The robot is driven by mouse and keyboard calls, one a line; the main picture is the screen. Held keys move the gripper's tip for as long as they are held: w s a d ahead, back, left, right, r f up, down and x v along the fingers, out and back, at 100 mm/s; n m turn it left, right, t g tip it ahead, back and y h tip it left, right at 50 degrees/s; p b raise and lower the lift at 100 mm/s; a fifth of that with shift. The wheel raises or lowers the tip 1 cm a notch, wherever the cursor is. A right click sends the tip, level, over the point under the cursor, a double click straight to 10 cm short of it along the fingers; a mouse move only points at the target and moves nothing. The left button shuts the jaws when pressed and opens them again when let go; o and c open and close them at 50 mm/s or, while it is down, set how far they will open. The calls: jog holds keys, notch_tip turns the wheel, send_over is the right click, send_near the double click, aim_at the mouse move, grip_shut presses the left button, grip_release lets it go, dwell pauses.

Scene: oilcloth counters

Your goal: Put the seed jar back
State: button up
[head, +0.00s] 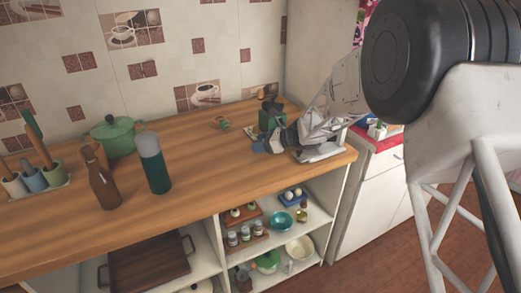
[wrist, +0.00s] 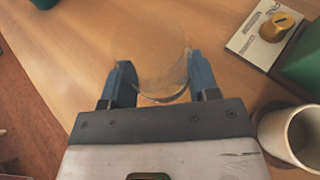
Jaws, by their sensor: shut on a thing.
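My gripper (wrist: 160,82) is shut on a clear glass vessel (wrist: 162,78), likely the seed jar, which sits between the two blue fingers in the wrist view. Its contents and lower part are hard to make out. In the head view my gripper (head: 264,147) is low over the right end of the wooden counter (head: 205,150), and the held vessel cannot be made out there. I cannot tell whether it touches the counter. On the shelf below, a wooden rack (head: 247,246) holds several small jars (head: 246,233) with pale lids.
A green-and-grey bottle (head: 154,165), brown bottle (head: 101,182) and green pot (head: 114,137) stand left. Bowls (head: 281,220) crowd the shelf.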

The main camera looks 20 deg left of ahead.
jog(key=shift+f, duration=1.35)
jog(key=shift+f, duration=0.1)
jog(key=o, duration=1)
jog(key=v, duration=1.2)
